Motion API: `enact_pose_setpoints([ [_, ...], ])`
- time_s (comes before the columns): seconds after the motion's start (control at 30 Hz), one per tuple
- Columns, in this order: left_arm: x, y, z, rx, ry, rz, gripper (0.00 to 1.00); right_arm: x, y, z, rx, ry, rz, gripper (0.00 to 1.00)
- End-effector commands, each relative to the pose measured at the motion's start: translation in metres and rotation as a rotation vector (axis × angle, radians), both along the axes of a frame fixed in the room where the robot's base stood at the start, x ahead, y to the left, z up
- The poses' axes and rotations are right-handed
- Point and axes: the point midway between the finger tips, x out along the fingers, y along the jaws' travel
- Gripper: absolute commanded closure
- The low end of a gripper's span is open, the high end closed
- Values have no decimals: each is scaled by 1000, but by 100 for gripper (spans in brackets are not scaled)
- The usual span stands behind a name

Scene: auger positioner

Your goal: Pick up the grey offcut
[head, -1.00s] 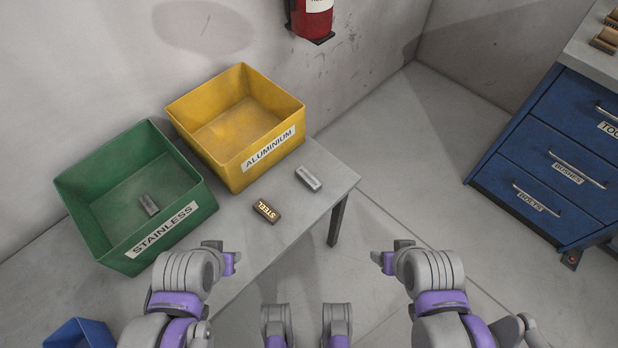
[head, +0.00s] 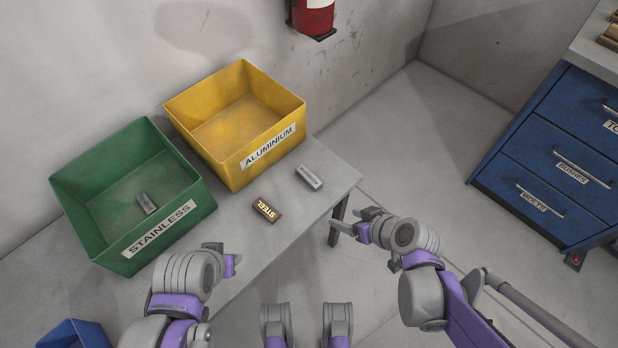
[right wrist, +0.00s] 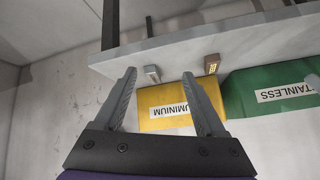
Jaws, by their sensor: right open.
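The grey offcut (head: 309,177) is a small light block with a pale label on its face. It lies on the grey table (head: 330,166) near its right end. My right gripper (head: 351,221) is off the table's right edge, below and right of the offcut in the head view. It is open and empty. In the right wrist view the offcut (right wrist: 152,73) shows between the spread fingers (right wrist: 159,80), beyond them and untouched. My left gripper (head: 229,262) is by the table's front edge; its jaw opening is unclear.
Behind are a yellow ALUMINIUM bin (head: 272,150) and a green STAINLESS bin (head: 160,235) holding a darker grey piece (head: 147,203). A blue bin (head: 72,336) and blue drawers (head: 560,150) flank the scene.

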Motion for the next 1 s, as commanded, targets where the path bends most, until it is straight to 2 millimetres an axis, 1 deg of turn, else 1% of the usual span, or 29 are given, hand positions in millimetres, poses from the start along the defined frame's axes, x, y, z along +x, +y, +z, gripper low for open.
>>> enact_pose_setpoints([
  [0.03, 0, 0, -5, 0, 2, 0, 62, 15, 6, -9, 26, -50, 36, 28],
  [0.1, 1, 0, -9, 0, 3, 0, 62, 32, 14, -16, 58, -134, 86, 28],
  [0.2, 1, 0, -13, 0, 5, 0, 62, 52, 22, -25, 90, -255, 138, 28],
  [0.3, 1, 0, -17, 0, 6, 0, 62, 67, 25, -32, 108, -357, 168, 28],
  [0.43, 1, 0, -19, 0, 7, 0, 62, 77, 26, -37, 114, -446, 184, 28],
  [0.63, 2, 0, -21, 0, 8, 0, 62, 85, 30, -42, 115, -485, 193, 28],
  [0.9, 2, 0, -29, 0, 10, 0, 62, 114, 55, -58, 116, -483, 194, 28],
  [1.0, 2, 0, -30, 0, 11, 0, 62, 120, 60, -60, 115, -483, 192, 28],
])
